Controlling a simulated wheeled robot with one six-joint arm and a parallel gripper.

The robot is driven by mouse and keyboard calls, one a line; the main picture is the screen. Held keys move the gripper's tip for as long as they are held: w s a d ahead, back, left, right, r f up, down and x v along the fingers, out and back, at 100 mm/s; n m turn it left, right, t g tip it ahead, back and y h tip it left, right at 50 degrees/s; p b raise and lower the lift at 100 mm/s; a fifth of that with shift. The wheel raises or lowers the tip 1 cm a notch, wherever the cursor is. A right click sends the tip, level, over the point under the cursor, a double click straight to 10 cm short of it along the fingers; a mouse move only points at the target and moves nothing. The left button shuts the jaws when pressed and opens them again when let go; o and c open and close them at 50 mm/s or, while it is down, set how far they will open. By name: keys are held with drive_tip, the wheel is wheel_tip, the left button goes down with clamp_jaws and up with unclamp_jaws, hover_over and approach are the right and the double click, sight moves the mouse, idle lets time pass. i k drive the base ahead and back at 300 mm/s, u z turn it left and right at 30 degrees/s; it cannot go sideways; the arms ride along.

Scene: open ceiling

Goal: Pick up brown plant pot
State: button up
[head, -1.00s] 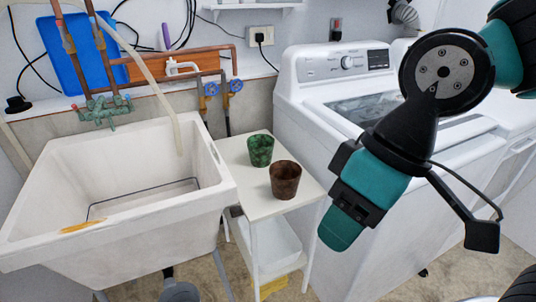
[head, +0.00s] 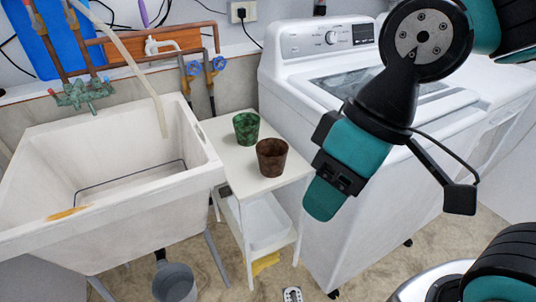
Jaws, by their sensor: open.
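The brown plant pot (head: 272,158) stands upright on the top of a small white stand (head: 212,128). A green pot (head: 246,128) stands just behind it to the left, close beside it. My gripper (head: 325,192), teal and black, hangs in front of the washing machine, to the right of the brown pot and somewhat lower in the picture. It is open and seen from the side; it appears apart from the pot. Nothing shows held in it, though the space between its fingers is hidden.
A white sink (head: 75,240) stands left of the stand, close to it. A white washing machine (head: 300,110) stands on the right. A white lower tray (head: 262,225) is under the stand top. A grey bucket (head: 174,280) is on the floor below the sink.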

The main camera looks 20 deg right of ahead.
sight(272, 152)
drive_tip(key=u, duration=0.45)
drive_tip(key=k, duration=0.55)
drive_tip(key=u, duration=1.15)
drive_tip(key=i, duration=0.8)
drive_tip(key=z, duration=0.6)
drive_tip(key=i, duration=0.7)
drive_tip(key=z, duration=0.75)
